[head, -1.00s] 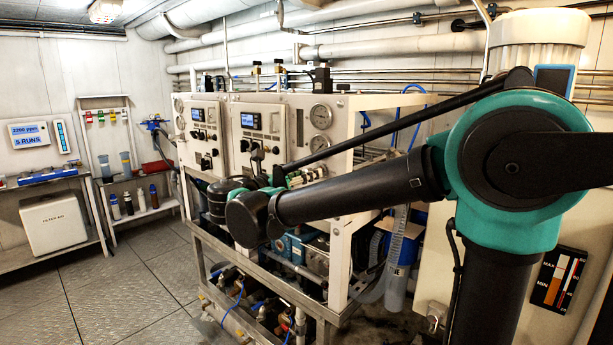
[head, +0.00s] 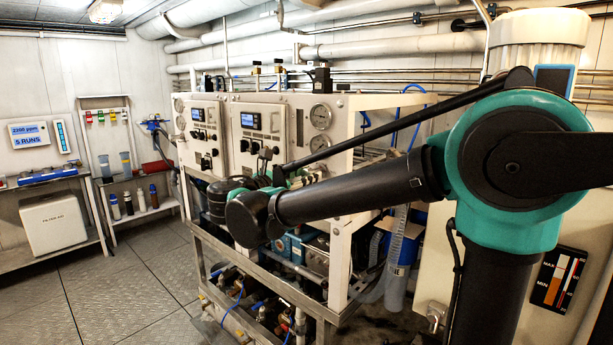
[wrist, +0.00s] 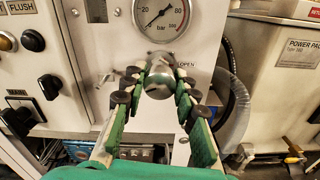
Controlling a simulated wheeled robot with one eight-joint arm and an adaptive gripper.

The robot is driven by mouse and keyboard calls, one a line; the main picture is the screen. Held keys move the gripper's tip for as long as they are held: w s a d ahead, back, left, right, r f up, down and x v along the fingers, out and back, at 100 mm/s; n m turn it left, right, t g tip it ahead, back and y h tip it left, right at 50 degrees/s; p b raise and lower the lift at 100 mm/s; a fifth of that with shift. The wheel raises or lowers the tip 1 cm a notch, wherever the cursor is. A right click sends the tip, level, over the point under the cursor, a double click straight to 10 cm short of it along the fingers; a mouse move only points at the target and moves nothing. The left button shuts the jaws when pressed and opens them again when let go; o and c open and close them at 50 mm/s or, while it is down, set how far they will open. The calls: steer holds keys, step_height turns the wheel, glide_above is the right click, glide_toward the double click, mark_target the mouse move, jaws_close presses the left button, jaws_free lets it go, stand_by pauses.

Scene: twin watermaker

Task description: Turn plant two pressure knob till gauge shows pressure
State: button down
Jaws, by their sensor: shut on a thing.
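The pressure knob (wrist: 158,80) is a round metal knob on the white panel, just below the pressure gauge (wrist: 162,16) in the wrist view. My gripper (wrist: 158,88) has its green fingers with dark pads on both sides of the knob and is shut on it. The gauge needle points to the lower left, near the low end of the scale. An "OPEN" label (wrist: 186,66) is right of the knob. In the head view, panel gauges (head: 320,117) show on the right-hand panel; my arm hides the knob there.
Black switches (wrist: 50,86) and a black knob (wrist: 32,41) sit on the panel to the left in the wrist view. A grey hose (wrist: 236,110) and a power pack box (wrist: 275,65) are to the right. Open floor (head: 120,285) lies left of the frame.

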steer(key=m, duration=1.3)
steer(key=shift+m, duration=0.3)
steer(key=m, duration=1.2)
steer(key=shift+f+m, duration=0.1)
steer(key=shift+m, duration=0.3)
steer(key=c, duration=1.2)
jaws_free()
steer(key=shift+o, duration=0.2)
steer(key=shift+s+a, duration=0.1)
steer(key=shift+s, duration=0.05)
